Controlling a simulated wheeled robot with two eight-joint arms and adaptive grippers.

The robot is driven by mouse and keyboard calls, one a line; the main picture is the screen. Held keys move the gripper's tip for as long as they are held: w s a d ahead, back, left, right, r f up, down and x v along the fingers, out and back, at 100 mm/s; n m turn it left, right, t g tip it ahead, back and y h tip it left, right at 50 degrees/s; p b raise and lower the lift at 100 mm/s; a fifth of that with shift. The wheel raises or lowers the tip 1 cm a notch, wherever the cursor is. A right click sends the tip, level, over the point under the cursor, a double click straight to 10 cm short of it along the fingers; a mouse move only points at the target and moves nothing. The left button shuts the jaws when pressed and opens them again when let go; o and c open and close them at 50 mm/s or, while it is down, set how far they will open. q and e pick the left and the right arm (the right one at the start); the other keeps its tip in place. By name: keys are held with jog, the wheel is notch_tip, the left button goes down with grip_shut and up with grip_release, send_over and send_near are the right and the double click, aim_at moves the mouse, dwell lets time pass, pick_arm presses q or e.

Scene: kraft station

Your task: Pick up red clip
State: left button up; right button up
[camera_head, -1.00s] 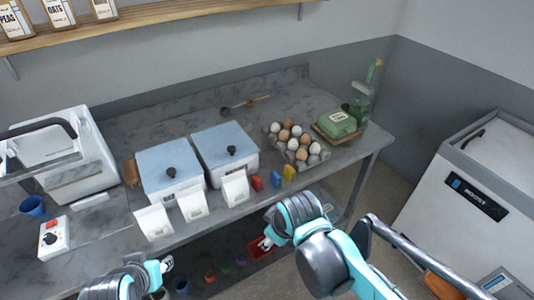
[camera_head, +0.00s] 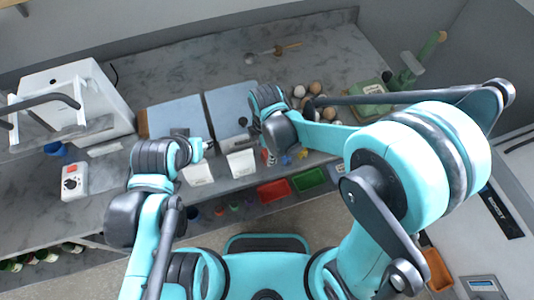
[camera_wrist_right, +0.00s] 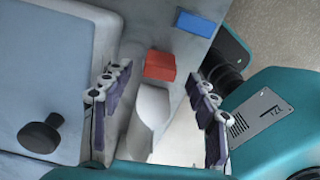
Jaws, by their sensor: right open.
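The red clip (camera_wrist_right: 160,66) is a small red block in the right wrist view, on the grey counter beyond a white bag. My right gripper (camera_wrist_right: 160,90) is open, with one finger on each side of the picture and the clip seen between and past the fingertips. Nothing is held between the fingers. In the head view my right wrist covers most of the clip area. My left gripper (camera_head: 207,147) is over the front of the counter near a white bag; its fingers are too small to read.
A blue clip (camera_wrist_right: 197,23) lies beyond the red one. A white bag (camera_wrist_right: 152,105) stands just short of the red clip. Eggs (camera_head: 316,88) and a green carton (camera_head: 370,92) sit farther back.

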aim_at(266, 154)
notch_tip(266, 154, down, 3)
jog(key=shift+w+f+b, duration=0.1)
jog(key=shift+b, duration=0.2)
jog(key=c, duration=1)
jog(key=shift+o, duration=0.2)
